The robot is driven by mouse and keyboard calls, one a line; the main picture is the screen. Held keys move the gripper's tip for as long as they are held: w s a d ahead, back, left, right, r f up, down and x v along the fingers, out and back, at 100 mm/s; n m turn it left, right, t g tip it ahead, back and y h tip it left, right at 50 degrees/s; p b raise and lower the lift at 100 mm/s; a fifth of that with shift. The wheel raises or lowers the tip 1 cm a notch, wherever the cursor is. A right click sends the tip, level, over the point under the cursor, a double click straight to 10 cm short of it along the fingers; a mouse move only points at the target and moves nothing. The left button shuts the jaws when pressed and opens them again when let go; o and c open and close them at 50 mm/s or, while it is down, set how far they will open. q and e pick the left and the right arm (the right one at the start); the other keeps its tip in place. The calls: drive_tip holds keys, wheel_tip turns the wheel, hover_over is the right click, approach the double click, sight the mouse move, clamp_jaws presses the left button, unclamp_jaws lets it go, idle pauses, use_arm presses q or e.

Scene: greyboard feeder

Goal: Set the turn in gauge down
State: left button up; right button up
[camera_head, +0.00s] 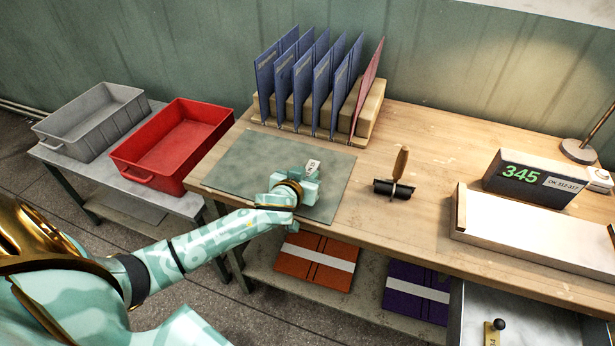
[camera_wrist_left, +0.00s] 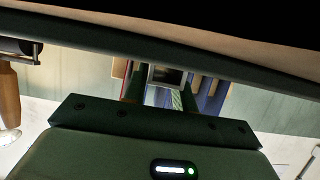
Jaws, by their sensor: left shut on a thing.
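My left gripper (camera_head: 308,177) is over the grey-green mat (camera_head: 235,158) at the left of the bench. It is shut on the turn in gauge, a small piece whose pale, dark-lettered end (camera_head: 313,166) sticks out past the fingers. In the left wrist view the gauge (camera_wrist_left: 167,76) shows as a small framed piece between the two fingertips (camera_wrist_left: 160,88). The rest of the gauge is hidden by the gripper. I cannot tell whether it touches the mat. My right gripper is not in view.
A roller (camera_head: 394,188) lies right of the mat. Blue boards (camera_head: 312,80) and a pink board stand in a wooden rack (camera_head: 372,112) behind it. Red (camera_head: 175,143) and grey trays stand left.

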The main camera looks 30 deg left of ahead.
use_arm(q)
drive_tip(key=shift+r, duration=0.1)
drive_tip(key=shift+f, duration=0.2)
drive_tip(key=o, duration=1.1)
drive_tip(key=shift+c, duration=0.2)
drive_tip(key=shift+f+b, duration=0.1)
drive_tip(key=shift+b, duration=0.2)
drive_tip(key=p+v, duration=0.5)
drive_tip(key=v, duration=1.1)
drive_tip(key=shift+s+d+f, duration=0.25)
drive_tip(key=shift+s+d, duration=0.05)
drive_tip(key=shift+d, duration=0.05)
